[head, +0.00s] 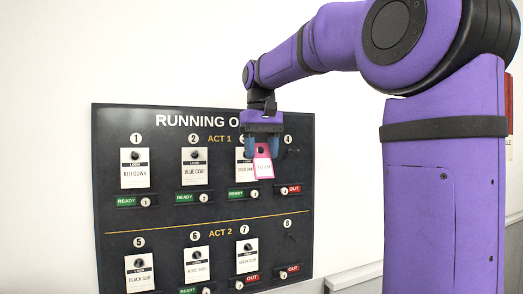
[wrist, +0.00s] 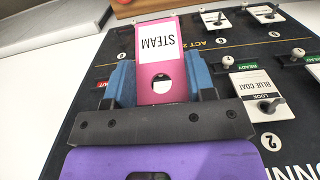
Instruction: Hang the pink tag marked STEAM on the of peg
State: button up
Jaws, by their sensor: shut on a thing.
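My gripper (head: 264,142) is shut on the pink tag (head: 264,152) in front of the board's upper right. In the wrist view the pink tag (wrist: 157,65) sits between the blue fingers of my gripper (wrist: 160,85). Its white label reads STEAM, upside down there, and its round hole lies between the fingers. In the head view the tag hangs below the jaws, partly covering the card under number 3. The peg under number 4 (head: 289,153) is bare, just right of my gripper. The peg under number 8 (head: 290,238) is also bare.
The black board (head: 220,222) headed RUNNING O..., rest hidden, hangs on a white wall. White LOOK cards hang on pegs 1, 2, 3, 5, 6 and 7. Small knobs with green READY or red OUT plates (head: 288,190) stick out below the cards. A ledge (head: 350,278) runs at lower right.

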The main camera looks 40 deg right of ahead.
jog(key=shift+w+d+f, duration=0.1)
jog(key=shift+w+d, duration=0.2)
jog(key=shift+w, duration=0.8)
jog(key=shift+w+d+f, duration=0.1)
jog(key=shift+w+d, duration=0.25)
jog(key=shift+w, duration=0.75)
jog(key=shift+w+d+f, duration=0.1)
jog(key=shift+w+d, duration=0.2)
jog(key=shift+w, duration=0.8)
jog(key=shift+w+d+f, duration=0.2)
jog(key=shift+w+f, duration=0.05)
jog(key=shift+w, duration=0.3)
jog(key=o, duration=1)
jog(key=shift+r, duration=0.1)
notch_tip(320, 180, up, 11)
jog(key=shift+w+f, duration=0.15)
jog(key=shift+f, duration=0.05)
